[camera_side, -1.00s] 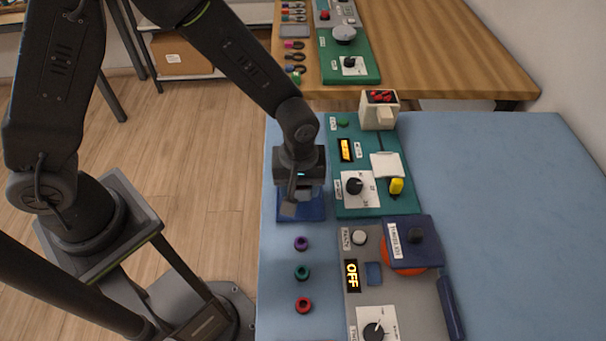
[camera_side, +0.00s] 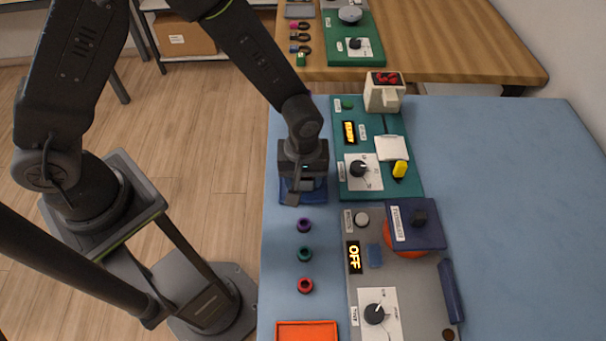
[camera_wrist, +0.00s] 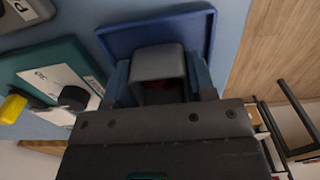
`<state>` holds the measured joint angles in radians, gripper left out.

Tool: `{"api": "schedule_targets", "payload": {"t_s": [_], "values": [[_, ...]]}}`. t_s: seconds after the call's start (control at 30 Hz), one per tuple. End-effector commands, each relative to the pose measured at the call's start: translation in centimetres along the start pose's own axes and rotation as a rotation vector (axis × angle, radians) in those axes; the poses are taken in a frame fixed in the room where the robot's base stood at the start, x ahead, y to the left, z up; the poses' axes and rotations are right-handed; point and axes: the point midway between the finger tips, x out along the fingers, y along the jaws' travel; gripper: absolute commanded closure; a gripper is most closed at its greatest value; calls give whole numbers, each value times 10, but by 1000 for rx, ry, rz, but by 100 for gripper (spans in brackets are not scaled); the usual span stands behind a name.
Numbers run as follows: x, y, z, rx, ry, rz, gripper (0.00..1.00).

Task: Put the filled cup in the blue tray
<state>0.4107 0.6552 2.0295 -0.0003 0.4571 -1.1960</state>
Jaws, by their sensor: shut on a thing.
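My gripper (camera_side: 300,188) is shut on the grey cup (camera_wrist: 158,64), with a finger on each side of it in the wrist view. Something dark red shows inside the cup, partly hidden by my gripper body. The blue tray (camera_wrist: 118,38) lies behind and around the cup in the wrist view. In the side view the blue tray (camera_side: 319,196) is mostly hidden under my gripper, and the cup is hard to make out. I cannot tell whether the cup's base touches the tray.
A teal panel (camera_side: 377,186) with a dial, yellow switch and cream dispenser (camera_side: 384,93) stands right of the tray. A grey panel (camera_side: 405,280) reading OFF is nearer. Purple, green and red rings (camera_side: 305,286) and an orange tray (camera_side: 306,331) lie in front. The mat's right side is clear.

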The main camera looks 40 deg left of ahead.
Motion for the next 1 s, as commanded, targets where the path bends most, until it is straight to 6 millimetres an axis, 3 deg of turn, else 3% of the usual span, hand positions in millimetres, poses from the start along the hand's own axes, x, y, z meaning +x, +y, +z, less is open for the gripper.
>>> {"api": "schedule_targets", "payload": {"t_s": [0.77,0.8,1.0], "values": [[6,0,0,0,0,1,72],[6,0,0,0,0,1,48],[6,0,0,0,0,1,29]]}}
